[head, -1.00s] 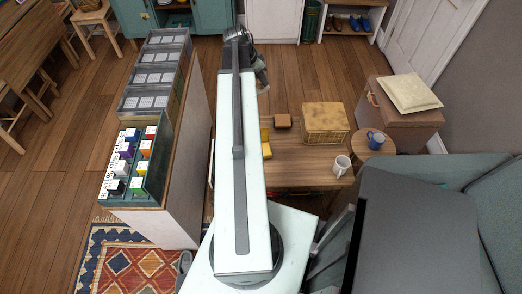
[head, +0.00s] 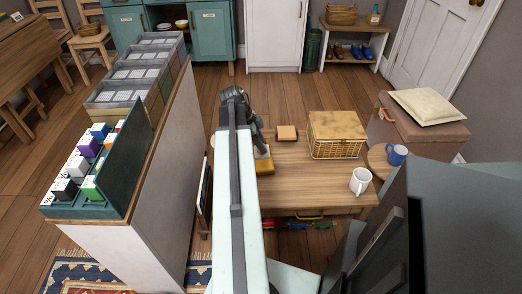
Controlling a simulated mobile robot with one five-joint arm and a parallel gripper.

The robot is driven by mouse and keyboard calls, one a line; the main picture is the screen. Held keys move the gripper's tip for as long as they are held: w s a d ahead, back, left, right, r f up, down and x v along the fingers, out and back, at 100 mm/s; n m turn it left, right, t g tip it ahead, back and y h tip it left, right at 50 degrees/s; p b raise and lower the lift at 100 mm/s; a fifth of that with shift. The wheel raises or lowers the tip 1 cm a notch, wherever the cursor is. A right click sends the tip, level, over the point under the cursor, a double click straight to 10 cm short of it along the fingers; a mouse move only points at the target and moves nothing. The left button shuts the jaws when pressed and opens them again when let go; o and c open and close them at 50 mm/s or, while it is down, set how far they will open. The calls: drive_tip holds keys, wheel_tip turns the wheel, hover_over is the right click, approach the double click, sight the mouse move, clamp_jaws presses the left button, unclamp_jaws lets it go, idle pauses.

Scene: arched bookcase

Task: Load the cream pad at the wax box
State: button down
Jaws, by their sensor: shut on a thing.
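My gripper (head: 259,142) hangs over the left part of the low wooden table, seen past my arm. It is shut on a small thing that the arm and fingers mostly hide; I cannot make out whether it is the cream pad. A yellow block (head: 264,166) lies on the table just below the gripper, partly covered by my arm. A small tan-brown box (head: 287,132) sits on the table to the right of the gripper, apart from it. I cannot tell which of these is the wax box.
On the low table (head: 310,180) stand a wicker basket (head: 337,136) and a white mug (head: 360,181). A blue mug (head: 396,155) is on a round stool. A cream cushion (head: 427,106) lies on a brown trunk. A shelf unit (head: 150,190) with several trays stands at left.

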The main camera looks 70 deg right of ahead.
sight(261, 154)
wheel_tip(261, 154, down, 6)
drive_tip(key=b, duration=0.5)
drive_tip(key=shift+r+b, duration=0.15)
drive_tip(key=shift+b, duration=0.2)
idle(1.2)
wheel_tip(261, 154, up, 7)
drive_tip(key=p, duration=0.7)
idle(0.4)
